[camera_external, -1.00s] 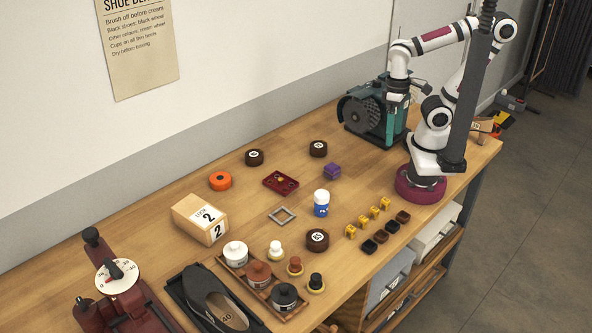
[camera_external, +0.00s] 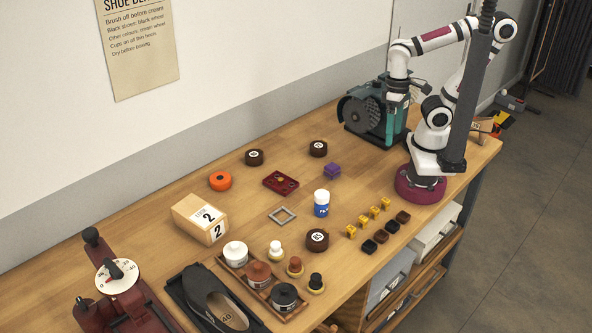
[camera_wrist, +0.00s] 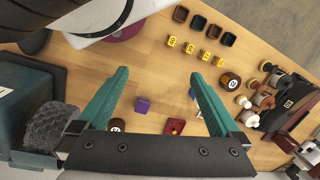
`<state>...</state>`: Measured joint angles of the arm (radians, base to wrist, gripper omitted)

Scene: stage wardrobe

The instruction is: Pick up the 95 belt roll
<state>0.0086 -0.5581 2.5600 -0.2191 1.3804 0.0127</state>
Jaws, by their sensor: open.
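Three dark brown belt rolls with round white labels lie on the wooden table in the external view. One (camera_external: 254,158) is at the back left, one (camera_external: 318,149) at the back middle, and one (camera_external: 317,240) nearer the front. The front label looks like 85 or 95; the other two are too small to read. My gripper (camera_external: 397,102) is raised in front of the teal machine, apart from all the rolls. In the wrist view my gripper (camera_wrist: 160,73) is open and empty. One roll (camera_wrist: 230,81) lies right of the fingers; another (camera_wrist: 116,124) is partly hidden behind the gripper.
The teal brush machine (camera_external: 385,122) stands close beside my gripper. A wooden box (camera_external: 200,219) stands left.

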